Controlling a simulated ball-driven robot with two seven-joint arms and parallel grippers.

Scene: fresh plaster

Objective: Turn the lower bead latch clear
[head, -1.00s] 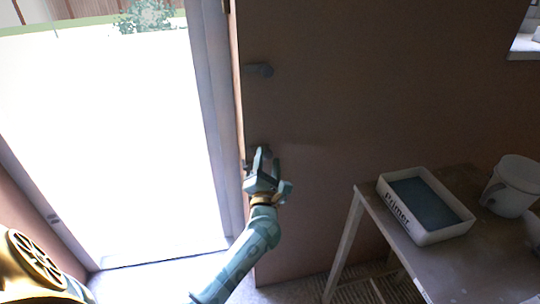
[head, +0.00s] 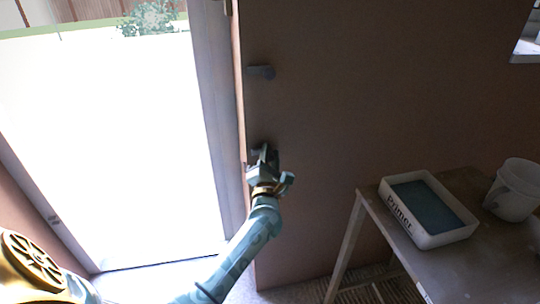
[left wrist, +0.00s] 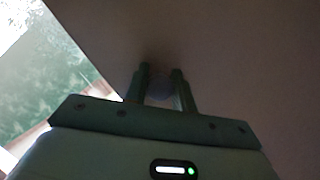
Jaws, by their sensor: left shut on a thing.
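My left gripper (head: 262,156) is at the left edge of the brown panel, where the lower bead latch sits. In the left wrist view its two fingers stand on either side of a round greyish knob, the lower bead latch (left wrist: 160,88), and are shut on it. In the head view the gripper mostly hides this latch, so its angle cannot be told. A similar grey upper latch (head: 261,72) sits higher on the same edge, lying roughly level and pointing right. My right gripper is not in view.
A bright doorway (head: 110,150) with a pale frame (head: 212,110) lies left of the panel. At the right, a worn table (head: 455,270) holds a white primer tray (head: 440,238) with a blue-grey inside and a white mug-like bucket (head: 512,190). The panel's middle is clear.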

